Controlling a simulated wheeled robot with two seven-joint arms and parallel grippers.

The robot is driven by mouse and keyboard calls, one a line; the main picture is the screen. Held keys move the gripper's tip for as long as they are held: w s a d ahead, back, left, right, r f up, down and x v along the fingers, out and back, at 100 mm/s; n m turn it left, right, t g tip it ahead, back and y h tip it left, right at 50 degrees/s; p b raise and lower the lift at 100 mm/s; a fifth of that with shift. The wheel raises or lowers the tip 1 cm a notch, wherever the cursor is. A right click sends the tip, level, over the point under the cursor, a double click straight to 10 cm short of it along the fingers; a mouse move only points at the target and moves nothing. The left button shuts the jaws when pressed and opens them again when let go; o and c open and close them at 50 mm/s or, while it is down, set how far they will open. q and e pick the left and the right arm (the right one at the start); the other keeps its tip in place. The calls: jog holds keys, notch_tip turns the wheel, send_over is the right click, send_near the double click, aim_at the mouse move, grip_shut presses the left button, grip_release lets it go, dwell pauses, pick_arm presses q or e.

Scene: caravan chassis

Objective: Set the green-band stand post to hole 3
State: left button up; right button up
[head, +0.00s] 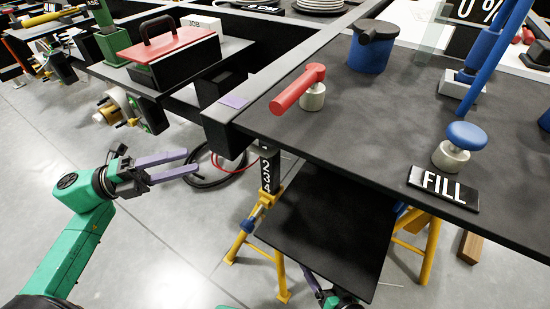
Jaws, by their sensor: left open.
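A black stand post (267,170) with white numbers 2, 3 and 4 stands under the near corner of the dark chassis top. Below it is a yellow-legged stand (241,243) with a blue part near its head. I cannot make out a green band on this post, nor a pin in a hole. My left gripper (191,162) is open and empty, its two purple fingers pointing right toward the post, well short of it.
A black square panel (325,225) lies right of the post. Another yellow stand (431,250) is behind it. A dark hose (217,182) lies on the floor beyond my left fingers. The top carries a red-handled valve (298,90), a blue knob (466,136) and a FILL sign (443,187).

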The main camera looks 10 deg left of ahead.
aim_at(251, 147)
pick_arm(q)
jog(key=x, duration=0.4)
jog(key=p+x, duration=0.1)
jog(key=x, duration=0.4)
jog(key=s+p+x, duration=0.1)
jog(key=x, duration=0.4)
jog(key=shift+w+d+r, duration=0.1)
jog(key=shift+d+r, duration=0.2)
jog(key=shift+d, duration=0.05)
grip_shut()
jog(key=shift+m, duration=0.3)
